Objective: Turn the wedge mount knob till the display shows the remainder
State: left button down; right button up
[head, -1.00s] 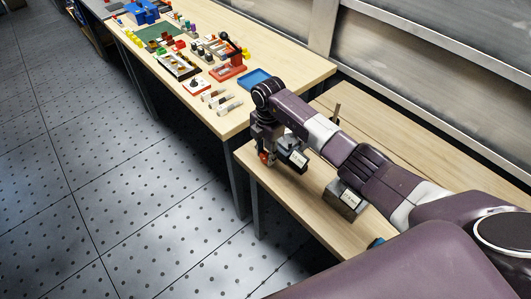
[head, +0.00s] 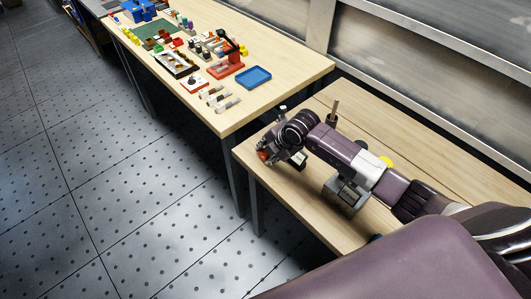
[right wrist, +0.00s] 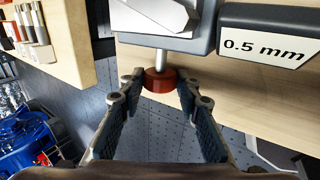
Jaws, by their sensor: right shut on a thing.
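The wedge mount (right wrist: 130,38) is a grey block at the top of the right wrist view. A short metal shaft comes out of it to a red-brown round knob (right wrist: 160,86). The display (right wrist: 265,46) at the mount's right reads 0.5 mm. My right gripper (right wrist: 161,78) is shut on the knob, one fingertip on each side. In the head view the red knob (head: 263,156) shows at the tip of my right gripper (head: 268,151), by the near table's left edge. My right arm hides most of the mount there. My left gripper is not in view.
A second grey block (head: 345,197) with a label stands under my right forearm. A thin post (head: 335,112) and a yellow round thing (head: 387,162) are close to the arm. The far table (head: 285,75) holds a blue tray (head: 254,77) and several small parts.

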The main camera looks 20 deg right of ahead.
jog(key=o, duration=1.2)
